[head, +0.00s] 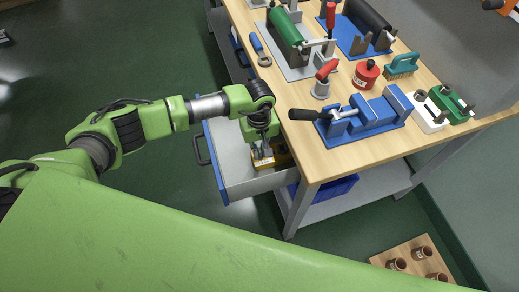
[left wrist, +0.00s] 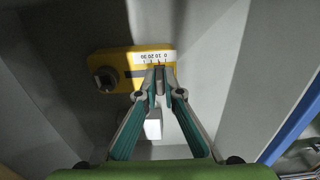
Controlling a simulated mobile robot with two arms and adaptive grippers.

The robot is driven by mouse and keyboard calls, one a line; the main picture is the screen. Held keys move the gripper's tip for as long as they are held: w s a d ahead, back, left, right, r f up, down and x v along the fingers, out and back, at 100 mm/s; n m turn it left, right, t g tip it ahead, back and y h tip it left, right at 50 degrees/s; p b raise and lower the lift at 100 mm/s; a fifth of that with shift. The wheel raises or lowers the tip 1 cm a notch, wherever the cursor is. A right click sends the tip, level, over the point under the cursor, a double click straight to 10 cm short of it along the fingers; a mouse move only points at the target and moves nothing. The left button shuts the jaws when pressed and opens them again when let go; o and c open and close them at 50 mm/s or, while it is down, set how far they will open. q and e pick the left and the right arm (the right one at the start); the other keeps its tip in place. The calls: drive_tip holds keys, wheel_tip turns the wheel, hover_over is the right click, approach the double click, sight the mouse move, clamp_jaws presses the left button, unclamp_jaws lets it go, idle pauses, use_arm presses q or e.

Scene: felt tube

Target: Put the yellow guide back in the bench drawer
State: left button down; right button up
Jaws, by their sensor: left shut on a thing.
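The yellow guide (left wrist: 125,60) has a dark knob and a white scale label, and it is inside the open bench drawer. In the head view the guide (head: 263,164) shows just below my left gripper (head: 262,150). In the left wrist view my left gripper (left wrist: 160,78) has its fingertips close together at the guide's edge, shut on it. The bench drawer (head: 232,160) is pulled out, with grey walls and a blue front. Whether the guide touches the drawer floor is not clear. My right gripper is not in view.
The wooden bench top (head: 300,145) lies right of the drawer, with a blue vise-like fixture (head: 365,118), a red container (head: 366,74) and other tools. A white block (left wrist: 153,124) shows between my left fingers. A tray with brown cups (head: 420,262) is at lower right.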

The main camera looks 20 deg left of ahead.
use_arm(q)
drive_tip(key=shift+f, duration=0.15)
drive_tip(key=c, duration=2.2)
unclamp_jaws()
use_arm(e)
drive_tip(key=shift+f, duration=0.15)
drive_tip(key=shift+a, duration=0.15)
